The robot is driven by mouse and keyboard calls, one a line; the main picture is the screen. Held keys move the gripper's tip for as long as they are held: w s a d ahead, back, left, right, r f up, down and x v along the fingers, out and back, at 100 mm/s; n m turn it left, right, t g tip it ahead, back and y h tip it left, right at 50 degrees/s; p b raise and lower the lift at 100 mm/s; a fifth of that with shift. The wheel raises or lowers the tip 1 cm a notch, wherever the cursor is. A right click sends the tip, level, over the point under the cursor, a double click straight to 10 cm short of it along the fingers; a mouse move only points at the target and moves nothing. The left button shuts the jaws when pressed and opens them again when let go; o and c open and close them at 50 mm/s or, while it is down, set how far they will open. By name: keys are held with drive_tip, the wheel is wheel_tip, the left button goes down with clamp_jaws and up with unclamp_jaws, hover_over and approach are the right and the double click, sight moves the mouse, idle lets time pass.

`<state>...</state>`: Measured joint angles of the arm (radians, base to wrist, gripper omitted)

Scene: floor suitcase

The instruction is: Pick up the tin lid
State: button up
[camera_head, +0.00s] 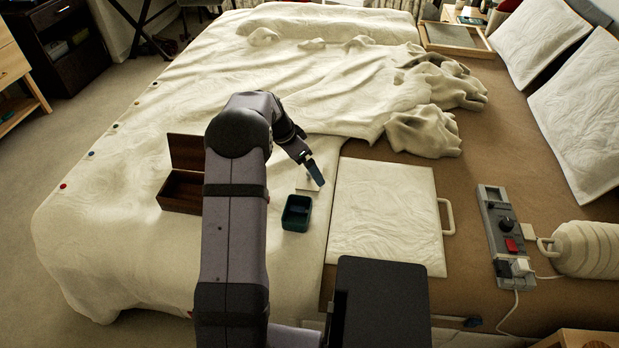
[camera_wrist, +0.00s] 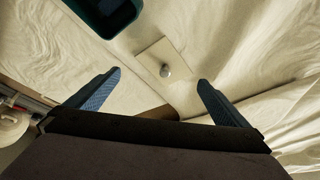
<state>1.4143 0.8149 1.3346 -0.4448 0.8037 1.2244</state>
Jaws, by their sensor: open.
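The tin lid (camera_wrist: 152,58) is a pale, flat square with a small round grey knob (camera_wrist: 165,71). It lies on the cream bedcover, and in the head view it shows partly (camera_head: 304,187) beside my gripper (camera_head: 315,173). In the wrist view my gripper (camera_wrist: 160,78) is open, its two blue fingers apart and empty. The knob appears between the fingertips but beyond them; the exact gap cannot be told. A dark teal open tin (camera_head: 297,213) stands just in front of the lid and also shows at the top of the wrist view (camera_wrist: 105,27).
An open brown wooden box (camera_head: 181,191) stands left of the tin, partly behind my arm. A white board with a handle (camera_head: 386,210) lies to the right. A grey power strip (camera_head: 500,225) lies farther right. Rumpled cloth (camera_head: 425,130) lies behind.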

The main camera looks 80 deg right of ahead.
sight(309, 175)
drive_tip(key=shift+p+x, duration=0.3)
drive_tip(key=shift+x, duration=2.25)
drive_tip(key=shift+w, duration=0.2)
drive_tip(key=shift+c, duration=0.3)
drive_tip(key=shift+f, duration=0.15)
clamp_jaws()
drive_tip(key=shift+a, duration=0.15)
